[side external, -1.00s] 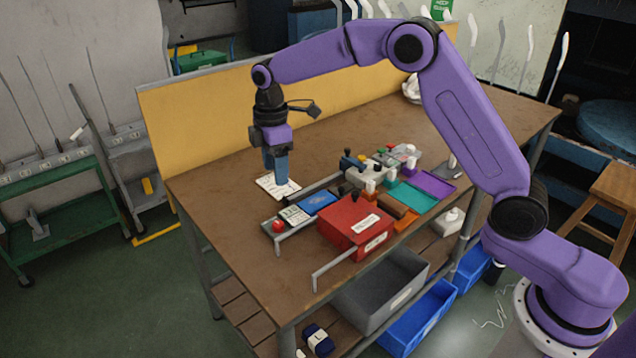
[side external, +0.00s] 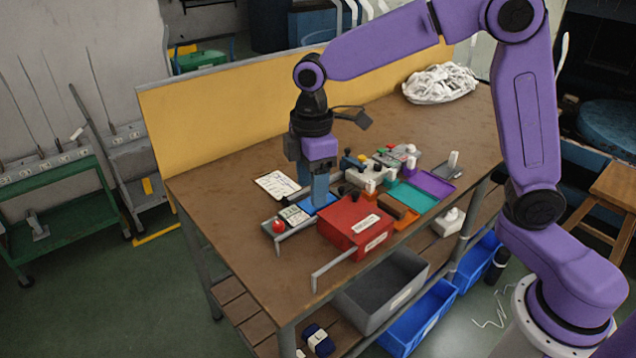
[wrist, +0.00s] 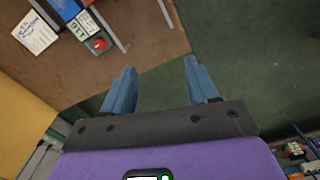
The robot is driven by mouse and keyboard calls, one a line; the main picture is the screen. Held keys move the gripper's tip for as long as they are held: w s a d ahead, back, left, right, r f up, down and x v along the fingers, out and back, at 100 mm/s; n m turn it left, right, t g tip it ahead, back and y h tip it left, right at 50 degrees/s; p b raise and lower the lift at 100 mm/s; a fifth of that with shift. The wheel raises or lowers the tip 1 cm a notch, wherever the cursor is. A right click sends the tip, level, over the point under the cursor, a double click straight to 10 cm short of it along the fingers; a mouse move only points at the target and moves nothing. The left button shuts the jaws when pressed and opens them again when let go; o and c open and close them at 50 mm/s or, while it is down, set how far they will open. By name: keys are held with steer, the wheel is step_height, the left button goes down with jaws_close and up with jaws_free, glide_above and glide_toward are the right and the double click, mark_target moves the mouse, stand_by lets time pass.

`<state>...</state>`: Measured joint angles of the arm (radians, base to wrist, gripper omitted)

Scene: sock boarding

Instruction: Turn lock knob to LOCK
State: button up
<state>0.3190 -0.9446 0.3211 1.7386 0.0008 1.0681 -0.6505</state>
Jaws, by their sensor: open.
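I cannot tell for certain which part is the lock knob; no LOCK lettering is readable. Small dark knobs (side external: 344,189) show at the back of the red box (side external: 343,235). A grey panel with a label (side external: 294,215) and a red button (side external: 279,226) sits left of the red box; the button also shows in the wrist view (wrist: 99,44). A blue plate (side external: 325,200) lies behind them. My gripper (side external: 318,203) points down near the blue plate, its height above it unclear. In the wrist view my gripper (wrist: 162,84) has its blue fingers wide apart, with nothing between them.
Teal (side external: 413,199) and purple (side external: 432,184) trays and a cluster of small fixtures stand to the right. A white bundle (side external: 440,83) lies at the back.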

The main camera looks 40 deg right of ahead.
steer(key=shift+s+d+r, duration=0.1)
steer(key=shift+s, duration=0.65)
steer(key=n, duration=0.3)
glide_above(278, 223)
step_height(278, 223, down, 6)
step_height(278, 223, down, 17)
steer(key=shift+f, duration=0.2)
steer(key=c, duration=1)
